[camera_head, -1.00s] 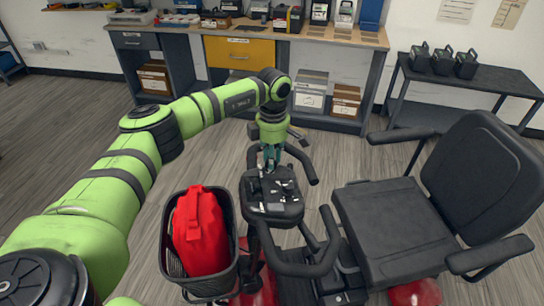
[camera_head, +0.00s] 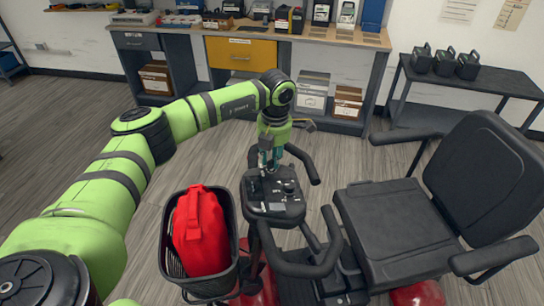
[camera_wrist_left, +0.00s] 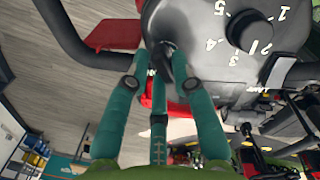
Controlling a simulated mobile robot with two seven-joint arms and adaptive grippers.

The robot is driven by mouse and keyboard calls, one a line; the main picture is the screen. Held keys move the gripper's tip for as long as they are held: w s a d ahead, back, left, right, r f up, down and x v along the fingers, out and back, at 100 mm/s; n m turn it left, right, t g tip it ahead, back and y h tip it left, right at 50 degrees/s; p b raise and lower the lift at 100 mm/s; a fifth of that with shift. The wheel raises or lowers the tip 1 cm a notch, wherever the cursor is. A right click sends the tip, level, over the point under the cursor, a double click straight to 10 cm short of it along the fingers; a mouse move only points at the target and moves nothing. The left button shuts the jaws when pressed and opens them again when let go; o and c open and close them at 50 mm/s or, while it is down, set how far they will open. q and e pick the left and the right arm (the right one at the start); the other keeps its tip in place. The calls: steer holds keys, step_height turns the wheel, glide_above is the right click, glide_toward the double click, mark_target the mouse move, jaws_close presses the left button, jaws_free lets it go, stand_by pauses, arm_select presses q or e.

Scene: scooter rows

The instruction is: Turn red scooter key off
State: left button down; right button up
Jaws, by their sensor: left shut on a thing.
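The red scooter's black console (camera_head: 274,204) stands upright in the middle of the head view, between its handlebars. In the left wrist view, the console (camera_wrist_left: 215,85) fills the top right and carries a round black dial (camera_wrist_left: 249,30) with white numbers. My left gripper (camera_head: 265,167) reaches down to the far left part of the console. In the wrist view, its teal fingers (camera_wrist_left: 163,62) close around a small dark piece at the console's edge, which appears to be the key (camera_wrist_left: 179,68). The fingers partly hide it, so its turn position cannot be told. My right gripper is out of view.
A black basket (camera_head: 227,271) with a red bag (camera_head: 199,230) hangs left of the console. The black seat (camera_head: 395,222) is to the right. A workbench (camera_head: 320,35) lines the back wall. Open floor lies between bench and scooter.

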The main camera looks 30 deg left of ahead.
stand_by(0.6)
arm_select(q)
steer(key=c, duration=1)
jaws_free()
steer(key=shift+c, duration=0.2)
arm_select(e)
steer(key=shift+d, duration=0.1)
arm_select(q)
step_height(320, 180, up, 12)
steer(key=shift+s+d, duration=0.2)
steer(key=shift+d, duration=0.25)
